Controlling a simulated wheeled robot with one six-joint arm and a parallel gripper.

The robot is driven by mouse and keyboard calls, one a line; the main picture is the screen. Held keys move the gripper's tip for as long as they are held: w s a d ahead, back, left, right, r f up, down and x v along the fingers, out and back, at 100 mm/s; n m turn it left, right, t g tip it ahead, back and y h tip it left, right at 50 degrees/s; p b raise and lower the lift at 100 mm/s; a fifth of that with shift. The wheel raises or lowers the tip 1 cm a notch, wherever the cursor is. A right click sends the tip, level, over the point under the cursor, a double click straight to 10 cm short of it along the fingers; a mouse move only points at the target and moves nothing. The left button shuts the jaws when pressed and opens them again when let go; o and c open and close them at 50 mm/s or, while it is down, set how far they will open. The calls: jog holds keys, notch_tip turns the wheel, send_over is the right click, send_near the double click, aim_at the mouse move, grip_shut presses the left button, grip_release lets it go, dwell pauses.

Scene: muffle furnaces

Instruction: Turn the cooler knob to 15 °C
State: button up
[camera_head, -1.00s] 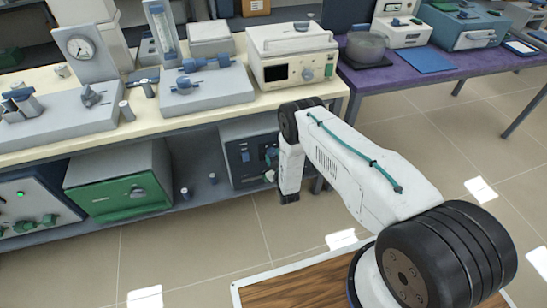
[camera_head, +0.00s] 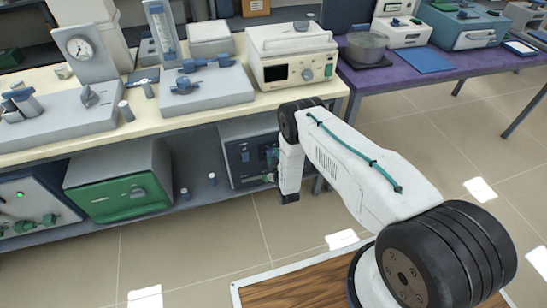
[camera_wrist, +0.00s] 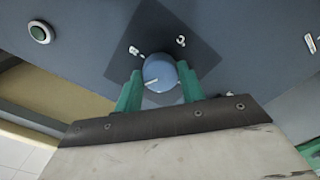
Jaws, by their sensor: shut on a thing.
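The cooler (camera_head: 240,167) is a box with a dark front panel on the lower shelf, under the cream bench. In the wrist view its knob (camera_wrist: 160,74) is round and blue with a pale pointer line. My gripper (camera_wrist: 158,84) has its two green fingers on either side of the knob, shut on it. The knob sits on a darker square of the panel (camera_wrist: 200,55). White marks beside it are too small to read. In the head view the knob is hidden, and my gripper (camera_head: 271,168) is mostly hidden by my wrist.
A green-fronted box (camera_head: 110,195) stands left of the cooler on the shelf. The bench top (camera_head: 200,115) above carries several instruments. A round button (camera_wrist: 40,33) is on the panel in the wrist view.

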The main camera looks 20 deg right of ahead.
jog(key=o, duration=1)
jog(key=s, duration=0.7)
jog(key=shift+s, duration=0.4)
